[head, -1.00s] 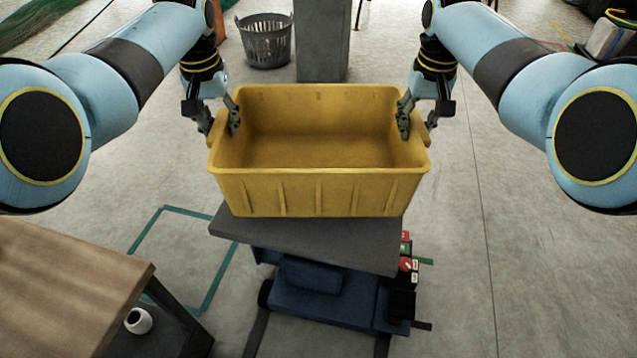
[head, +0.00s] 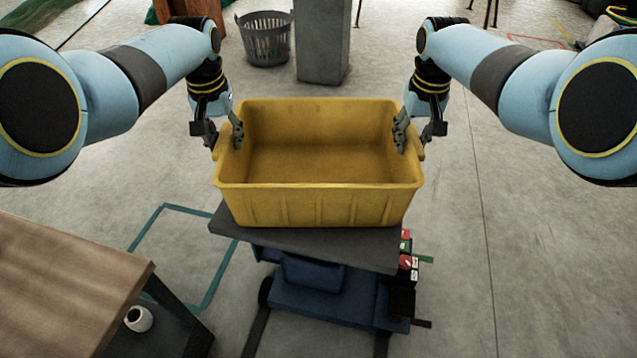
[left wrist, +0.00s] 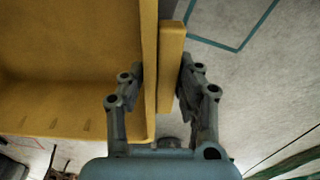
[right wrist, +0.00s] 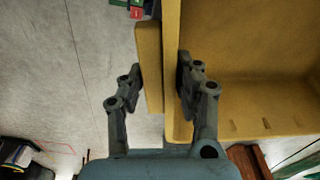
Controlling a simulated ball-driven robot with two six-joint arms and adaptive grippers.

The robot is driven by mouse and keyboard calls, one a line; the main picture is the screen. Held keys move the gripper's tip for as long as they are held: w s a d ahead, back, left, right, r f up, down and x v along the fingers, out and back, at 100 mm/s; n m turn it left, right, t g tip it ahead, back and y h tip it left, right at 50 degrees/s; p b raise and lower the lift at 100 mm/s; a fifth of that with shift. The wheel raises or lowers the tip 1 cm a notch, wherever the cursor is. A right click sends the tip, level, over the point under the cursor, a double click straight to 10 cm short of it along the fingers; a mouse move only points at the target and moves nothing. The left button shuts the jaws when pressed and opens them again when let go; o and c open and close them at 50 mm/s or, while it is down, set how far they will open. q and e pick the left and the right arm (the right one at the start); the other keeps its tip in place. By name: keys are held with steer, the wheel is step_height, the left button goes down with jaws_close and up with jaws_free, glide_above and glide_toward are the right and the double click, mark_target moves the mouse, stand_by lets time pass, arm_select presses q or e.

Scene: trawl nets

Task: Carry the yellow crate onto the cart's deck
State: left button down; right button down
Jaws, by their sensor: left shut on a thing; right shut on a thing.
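The yellow crate (head: 318,205), open-topped and empty, is about level over the grey deck (head: 300,240) of the blue cart (head: 325,300). The deck's front strip and left corner show; the crate hides the rest. I cannot tell whether the crate's bottom touches the deck. My left gripper (head: 224,133) is shut on the crate's left end, one finger inside and one outside, as the left wrist view (left wrist: 162,80) shows. My right gripper (head: 414,133) is shut on the right end the same way, also seen in the right wrist view (right wrist: 160,80).
A wooden table (head: 60,290) stands at the lower left, with a white cup-like thing (head: 139,319) below its edge. A grey basket (head: 265,40) and a concrete pillar (head: 323,45) stand behind the crate. Red and green controls (head: 406,255) sit at the cart's right side.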

arm_select(q)
steer(key=c, duration=1.3)
jaws_free()
steer(key=shift+a, duration=0.15)
arm_select(e)
steer(key=c, duration=1.3)
jaws_free()
steer(key=shift+d, duration=0.15)
arm_select(q)
steer(key=o, duration=0.4)
steer(key=shift+c, duration=0.2)
arm_select(e)
steer(key=o, duration=0.4)
steer(key=shift+c, duration=0.2)
arm_select(q)
steer(key=shift+r, duration=0.1)
arm_select(e)
steer(key=shift+r, duration=0.4)
arm_select(q)
step_height(320, 180, up, 12)
steer(key=s, duration=0.1)
steer(key=shift+s+f, duration=0.15)
steer(key=shift+f, duration=0.05)
arm_select(e)
step_height(320, 180, up, 11)
steer(key=s, duration=0.1)
steer(key=shift+s, duration=0.2)
